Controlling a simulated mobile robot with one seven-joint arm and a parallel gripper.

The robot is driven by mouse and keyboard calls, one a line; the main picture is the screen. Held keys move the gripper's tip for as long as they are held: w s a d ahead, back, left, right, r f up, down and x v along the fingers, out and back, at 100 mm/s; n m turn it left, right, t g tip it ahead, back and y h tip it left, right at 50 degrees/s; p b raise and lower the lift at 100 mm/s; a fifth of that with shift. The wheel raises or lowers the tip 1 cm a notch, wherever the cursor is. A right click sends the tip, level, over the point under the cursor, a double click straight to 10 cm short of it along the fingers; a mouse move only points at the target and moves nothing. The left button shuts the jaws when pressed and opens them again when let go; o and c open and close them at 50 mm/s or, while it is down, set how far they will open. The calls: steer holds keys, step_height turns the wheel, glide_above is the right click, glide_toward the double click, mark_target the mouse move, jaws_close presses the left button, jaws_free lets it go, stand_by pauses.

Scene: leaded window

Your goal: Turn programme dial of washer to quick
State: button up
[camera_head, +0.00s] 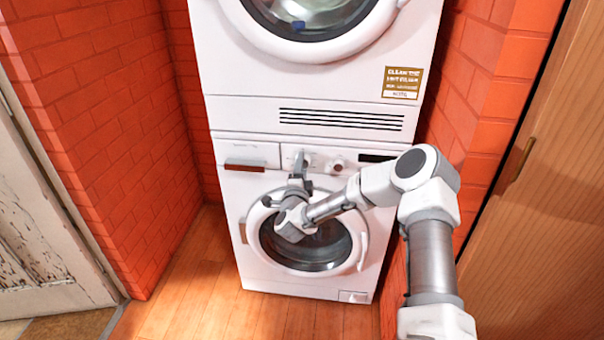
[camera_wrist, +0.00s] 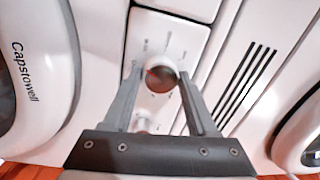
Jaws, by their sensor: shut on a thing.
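The lower white front-loading machine is the washer (camera_head: 262,280), with a round door and a control panel above it. My gripper (camera_head: 300,160) is at that panel, just right of the drawer front. In the wrist view its two grey fingers (camera_wrist: 160,78) are shut on the dial (camera_wrist: 162,72), one on each side. The dial has a round, dark reddish, shiny face. Small markings surround it on the white panel, too blurred to read, so I cannot tell its setting. In the head view my gripper mostly hides this dial.
A second, smaller knob (camera_head: 337,165) is right of my gripper, with a dark display (camera_head: 376,158) beyond it. A dryer (camera_head: 240,80) is stacked above. Brick walls (camera_head: 120,130) close in both sides. A wooden door (camera_head: 545,190) stands at right. Floor (camera_head: 190,290) is clear.

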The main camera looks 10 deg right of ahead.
steer(key=m+b, duration=0.2)
steer(key=m, duration=0.1)
steer(key=shift+m, duration=0.4)
stand_by(0.4)
steer(key=o, duration=1.4)
steer(key=shift+c, duration=0.2)
steer(key=p+v, duration=0.3)
steer(key=v, duration=1.4)
steer(key=shift+a, duration=0.25)
steer(key=shift+s, duration=0.1)
